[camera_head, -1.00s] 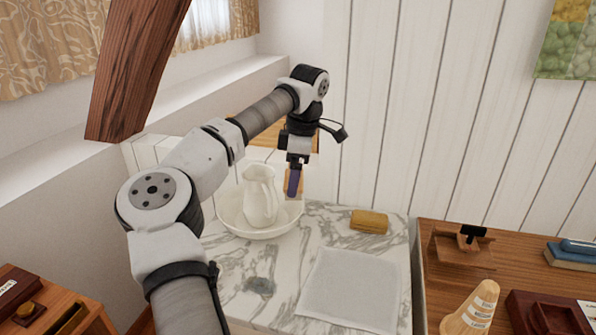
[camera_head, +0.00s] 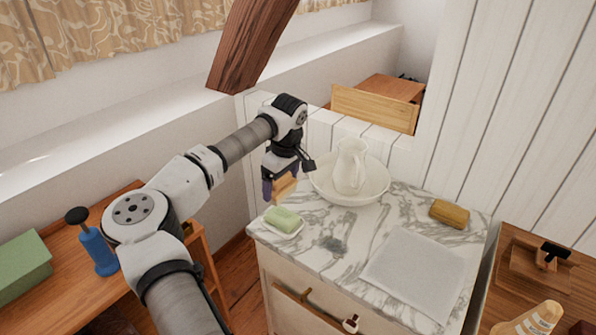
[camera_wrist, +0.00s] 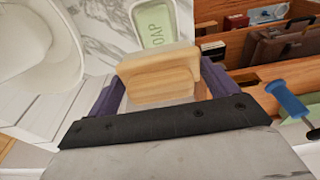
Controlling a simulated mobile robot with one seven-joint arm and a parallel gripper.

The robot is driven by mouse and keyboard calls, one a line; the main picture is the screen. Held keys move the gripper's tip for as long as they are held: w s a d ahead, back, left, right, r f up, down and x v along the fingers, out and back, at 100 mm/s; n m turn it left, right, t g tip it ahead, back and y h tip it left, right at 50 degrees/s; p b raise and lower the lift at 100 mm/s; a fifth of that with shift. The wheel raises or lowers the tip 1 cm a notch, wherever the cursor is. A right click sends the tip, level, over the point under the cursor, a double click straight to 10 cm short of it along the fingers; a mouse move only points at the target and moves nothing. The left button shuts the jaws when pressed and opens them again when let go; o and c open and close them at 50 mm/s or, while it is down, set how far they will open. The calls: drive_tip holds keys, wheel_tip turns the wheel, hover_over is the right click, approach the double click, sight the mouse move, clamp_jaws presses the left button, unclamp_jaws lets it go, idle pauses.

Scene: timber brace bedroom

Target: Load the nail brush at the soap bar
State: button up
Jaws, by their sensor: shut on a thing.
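My gripper (camera_head: 276,187) is shut on the wooden nail brush (camera_head: 286,186), above the left edge of the marble top. In the wrist view the pale wooden brush (camera_wrist: 158,76) sits between the purple fingers of my gripper (camera_wrist: 160,88). Its bristles cannot be made out clearly. The green soap bar (camera_head: 283,218) lies in a white dish (camera_head: 290,234) at the marble top's front left corner, below the brush in the head view. The soap bar (camera_wrist: 155,22), lettered "SOAP", shows just beyond the brush in the wrist view. The brush looks apart from it.
A white basin (camera_head: 376,191) with a pitcher (camera_head: 349,166) stands right of my gripper. A yellow-brown sponge-like block (camera_head: 449,213), a grey mat (camera_head: 415,272) and a dark grey patch (camera_head: 333,245) are on the marble top (camera_head: 387,222). A timber brace (camera_head: 252,40) slants above.

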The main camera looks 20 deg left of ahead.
sight(282, 199)
drive_tip(key=shift+f+b, duration=1.7)
drive_tip(key=shift+f, duration=1.25)
drive_tip(key=shift+f+b, duration=0.35)
drive_tip(key=shift+f, duration=0.2)
drive_tip(key=shift+r+p, duration=2.1)
drive_tip(key=shift+r, duration=1.45)
